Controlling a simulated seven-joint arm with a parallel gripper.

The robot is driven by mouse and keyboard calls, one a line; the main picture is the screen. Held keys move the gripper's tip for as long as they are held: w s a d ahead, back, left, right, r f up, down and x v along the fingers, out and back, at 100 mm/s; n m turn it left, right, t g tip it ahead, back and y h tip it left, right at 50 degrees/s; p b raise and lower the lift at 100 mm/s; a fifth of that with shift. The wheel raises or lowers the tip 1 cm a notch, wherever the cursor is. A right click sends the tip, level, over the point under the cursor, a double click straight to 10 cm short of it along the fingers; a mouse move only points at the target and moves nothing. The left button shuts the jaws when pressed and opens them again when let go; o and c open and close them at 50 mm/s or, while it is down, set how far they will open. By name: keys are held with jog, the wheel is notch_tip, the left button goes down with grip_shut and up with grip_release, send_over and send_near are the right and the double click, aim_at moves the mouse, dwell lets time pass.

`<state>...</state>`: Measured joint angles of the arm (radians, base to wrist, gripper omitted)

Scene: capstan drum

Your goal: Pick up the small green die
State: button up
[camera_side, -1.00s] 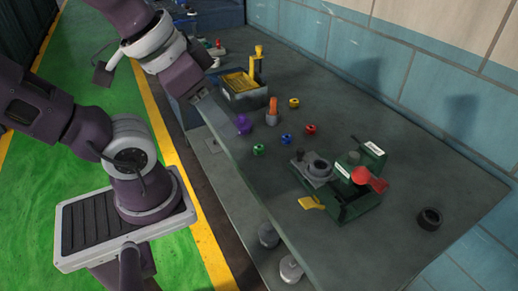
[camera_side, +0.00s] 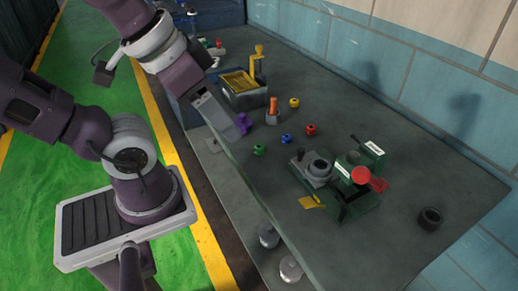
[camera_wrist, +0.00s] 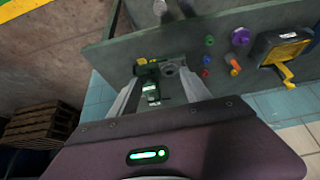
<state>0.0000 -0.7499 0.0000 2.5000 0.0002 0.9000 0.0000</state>
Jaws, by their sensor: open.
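The small green die (camera_side: 259,149) lies on the grey bench near its front edge, left of the green machine. It also shows in the wrist view (camera_wrist: 210,41), right of my fingers. My gripper (camera_side: 228,128) is over the bench's front-left edge, left of the die and apart from it. In the wrist view my gripper (camera_wrist: 161,72) has its two fingers spread, with nothing held between them. The gripper partly covers the purple knobbed piece (camera_side: 243,122) in the side view.
Blue (camera_side: 286,138), red (camera_side: 310,129) and yellow (camera_side: 294,102) small pieces lie near the die. An orange-topped piece (camera_side: 272,107) stands behind it. The green machine (camera_side: 350,185) is to the right, a yellow-topped box (camera_side: 243,90) at the back left. The right bench is mostly clear.

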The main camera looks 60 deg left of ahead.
jog(key=w+a+f+m+g+y, duration=0.4)
jog(key=a+f+m+g, duration=0.1)
jog(key=a+f, duration=0.15)
jog(key=m+t+y, duration=0.2)
jog(key=m+y, duration=0.7)
jog(key=m, duration=0.7)
send_near(260, 148)
jog(key=shift+x, duration=1.05)
jog(key=shift+t, duration=0.3)
jog(key=x, duration=0.6)
jog(key=shift+s+a+f, duration=0.15)
jog(key=shift+a, duration=0.1)
jog(key=shift+a+f, duration=0.1)
jog(key=shift+a, duration=0.25)
grip_shut()
